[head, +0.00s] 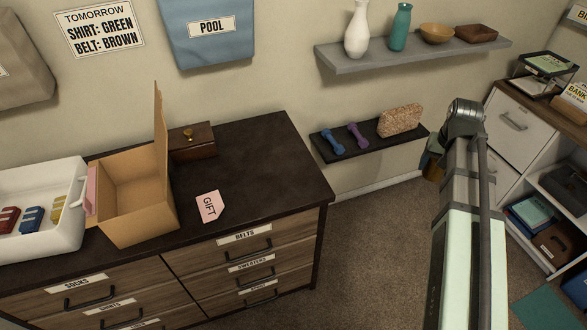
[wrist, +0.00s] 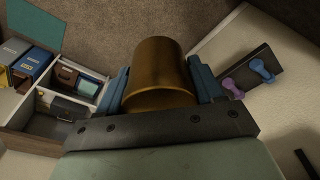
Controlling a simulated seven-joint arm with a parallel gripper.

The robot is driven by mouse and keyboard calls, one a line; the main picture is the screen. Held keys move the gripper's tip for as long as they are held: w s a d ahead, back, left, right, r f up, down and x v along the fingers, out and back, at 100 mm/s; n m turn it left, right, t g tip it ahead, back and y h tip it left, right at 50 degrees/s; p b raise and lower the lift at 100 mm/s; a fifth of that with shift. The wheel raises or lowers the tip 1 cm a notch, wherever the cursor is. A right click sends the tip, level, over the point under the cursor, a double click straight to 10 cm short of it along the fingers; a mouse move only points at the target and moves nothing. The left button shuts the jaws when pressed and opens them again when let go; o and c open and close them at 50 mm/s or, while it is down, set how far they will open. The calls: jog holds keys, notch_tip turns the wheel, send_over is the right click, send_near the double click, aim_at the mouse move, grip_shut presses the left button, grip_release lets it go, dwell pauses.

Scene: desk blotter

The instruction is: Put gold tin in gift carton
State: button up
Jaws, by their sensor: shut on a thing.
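The gold tin (wrist: 160,62) is a brownish-gold cylinder between the two blue fingers of my gripper (wrist: 160,88) in the wrist view. My gripper is shut on it. In the head view my gripper (head: 436,146) is at the right, in the air in front of the wall, and part of the tin (head: 432,172) shows, partly hidden by my arm. The gift carton (head: 150,212) is an open cardboard box on the dark dresser at the left, well away from the tin. Its tall flap stands up on the right side, and the visible inside looks empty. A pink GIFT tag (head: 209,206) is beside it.
A white bin (head: 62,238) with several coloured items stands left of the carton. A brown wooden box (head: 192,143) sits behind it. Wall shelves (head: 420,55) hold vases and bowls; a lower shelf (head: 345,158) holds dumbbells. The dresser's right top (head: 275,175) is clear.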

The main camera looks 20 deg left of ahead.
jog(key=a+r+n, duration=0.1)
jog(key=a+r, duration=0.3)
jog(key=a, duration=0.9)
jog(key=a+r+n, duration=0.1)
jog(key=a+r, duration=0.4)
jog(key=a, duration=0.9)
jog(key=a+r+n, duration=0.1)
jog(key=a+r, duration=0.3)
jog(key=a, duration=0.9)
jog(key=s+a+r+n, duration=0.1)
jog(key=s+a+r, duration=0.4)
jog(key=s+a, duration=0.55)
jog(key=s+a+r+n+y, duration=0.15)
jog(key=s+a+r, duration=0.45)
jog(key=a, duration=0.7)
jog(key=s+a+r+n+h, duration=0.15)
jog(key=s+a+r, duration=0.25)
jog(key=s+a, duration=0.7)
jog(key=n+g+y, duration=0.2)
jog(key=n, duration=0.9)
send_over(143, 205)
notch_tip(143, 205, down, 25)
jog(key=shift+d+f, duration=0.15)
jog(key=shift+f, duration=2.2)
jog(key=shift+d+f, duration=0.1)
jog(key=shift+f, duration=2.25)
jog(key=shift+f, duration=0.1)
jog(key=o, duration=1.1)
jog(key=shift+c, duration=0.2)
